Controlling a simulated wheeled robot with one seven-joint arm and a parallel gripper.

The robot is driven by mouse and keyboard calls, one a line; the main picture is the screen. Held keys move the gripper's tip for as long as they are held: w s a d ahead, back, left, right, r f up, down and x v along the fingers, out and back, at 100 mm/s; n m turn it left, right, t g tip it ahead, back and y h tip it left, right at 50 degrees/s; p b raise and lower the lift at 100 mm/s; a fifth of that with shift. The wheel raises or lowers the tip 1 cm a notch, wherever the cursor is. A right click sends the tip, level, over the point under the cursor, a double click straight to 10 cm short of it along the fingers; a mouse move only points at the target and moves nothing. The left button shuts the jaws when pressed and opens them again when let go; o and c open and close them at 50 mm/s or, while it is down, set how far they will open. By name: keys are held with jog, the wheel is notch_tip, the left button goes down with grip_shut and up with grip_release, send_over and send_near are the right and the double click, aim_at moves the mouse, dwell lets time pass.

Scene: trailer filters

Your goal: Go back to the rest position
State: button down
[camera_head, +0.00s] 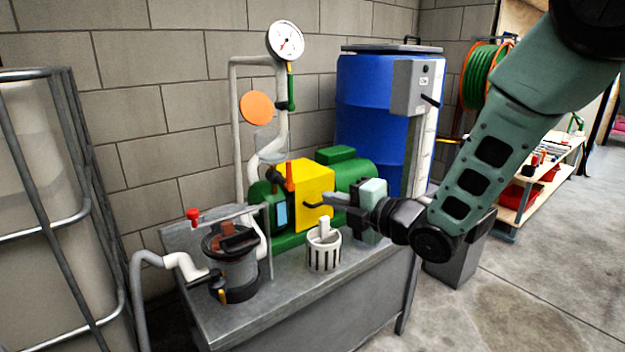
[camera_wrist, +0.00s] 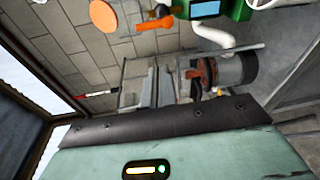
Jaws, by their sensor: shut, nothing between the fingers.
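My gripper (camera_head: 328,200) is shut and empty. It hangs over the grey metal bench in front of the yellow and green pump (camera_head: 306,184), with my arm reaching in from the upper right. In the picture its fingertips overlap the pump's front; I cannot tell whether they touch it. A white slotted basket (camera_head: 324,250) stands upright on the bench just below the fingers, apart from them. In the wrist view the teal gripper body fills the bottom, and the strainer housing (camera_wrist: 232,70) shows beyond the fingers.
The strainer housing with clear bowl (camera_head: 236,270) and red-handled valve (camera_head: 193,215) sits at the bench's left (camera_head: 270,318). A pressure gauge (camera_head: 285,41) rises behind. A blue barrel (camera_head: 362,105) and grey control box (camera_head: 412,88) stand behind right. Floor at right is open.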

jog(key=s+d+f+m+g+h, duration=0.2)
jog(key=s+m+g+h, duration=0.3)
jog(key=s, duration=0.6)
jog(key=s+d+f+m+g+h, duration=0.1)
jog(key=s+d+m+g+h, duration=0.15)
jog(key=s+m, duration=0.7)
jog(key=s+d+f+m+g+h, duration=0.25)
jog(key=s+m+g, duration=0.2)
jog(key=s, duration=0.75)
notch_tip(320, 180, up, 24)
jog(key=s+m+p, duration=0.1)
jog(key=p, duration=2.3)
jog(key=shift+s+a+r+h, duration=0.15)
jog(key=shift+s+r+h, duration=0.1)
jog(key=shift+h, duration=0.15)
